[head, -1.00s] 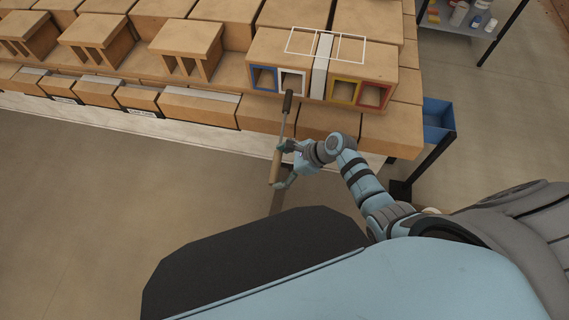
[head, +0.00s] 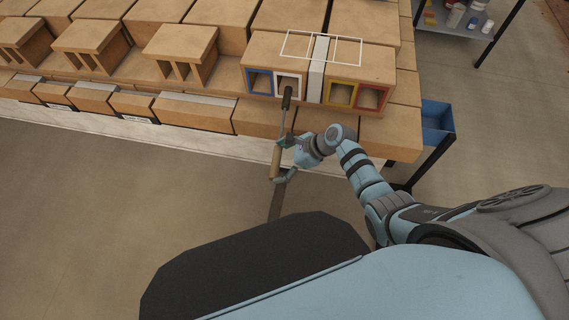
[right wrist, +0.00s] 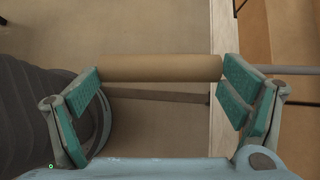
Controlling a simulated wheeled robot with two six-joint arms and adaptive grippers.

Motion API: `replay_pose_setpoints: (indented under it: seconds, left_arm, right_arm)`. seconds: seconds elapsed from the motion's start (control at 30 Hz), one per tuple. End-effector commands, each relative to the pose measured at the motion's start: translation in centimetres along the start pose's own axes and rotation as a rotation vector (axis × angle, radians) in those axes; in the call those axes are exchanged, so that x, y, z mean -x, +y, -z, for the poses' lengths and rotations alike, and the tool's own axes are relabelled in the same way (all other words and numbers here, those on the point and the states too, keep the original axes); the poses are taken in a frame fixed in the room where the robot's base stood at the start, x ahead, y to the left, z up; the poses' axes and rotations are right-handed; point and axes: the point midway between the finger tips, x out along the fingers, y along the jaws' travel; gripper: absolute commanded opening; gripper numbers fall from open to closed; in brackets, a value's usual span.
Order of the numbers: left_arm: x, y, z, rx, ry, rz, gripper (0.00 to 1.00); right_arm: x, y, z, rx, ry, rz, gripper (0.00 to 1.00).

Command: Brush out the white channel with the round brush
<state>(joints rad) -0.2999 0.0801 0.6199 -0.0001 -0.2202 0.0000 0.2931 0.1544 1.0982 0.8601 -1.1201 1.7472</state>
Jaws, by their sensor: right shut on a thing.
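The white channel (head: 291,76) is a white-framed square opening in the front of a hollow brick, between a blue-framed opening (head: 259,83) and a grey upright strip (head: 318,69). My right gripper (head: 281,159) is shut on the wooden handle of the round brush (head: 276,163). In the right wrist view, the handle (right wrist: 165,67) spans between the green pads of the gripper (right wrist: 165,90), with a thin grey shaft past the right pad. The dark brush head overlaps the lower part of the white opening in the head view; I cannot tell whether it is inside. My left gripper is not in view.
Yellow-framed (head: 341,94) and red-framed (head: 371,97) openings lie to the right. Other hollow bricks (head: 180,52) stand to the left on the brick ledge. A blue bin (head: 437,122) hangs at the right end. The floor (head: 90,210) in front is clear.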

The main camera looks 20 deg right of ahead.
Motion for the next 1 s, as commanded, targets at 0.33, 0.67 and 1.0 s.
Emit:
replay_pose_setpoints:
  seconds: [0.33,0.67,1.0]
  left_arm:
    - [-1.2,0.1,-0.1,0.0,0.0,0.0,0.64]
    - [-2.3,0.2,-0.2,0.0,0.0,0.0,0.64]
    - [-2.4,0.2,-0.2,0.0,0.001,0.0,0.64]
  right_arm:
    - [-0.1,-1.8,0.2,0.001,-0.001,0.0,0.69]
    - [-0.1,-3.4,0.4,0.0,0.0,0.0,0.69]
    - [0.0,-3.8,0.2,0.0,-0.001,0.0,0.69]
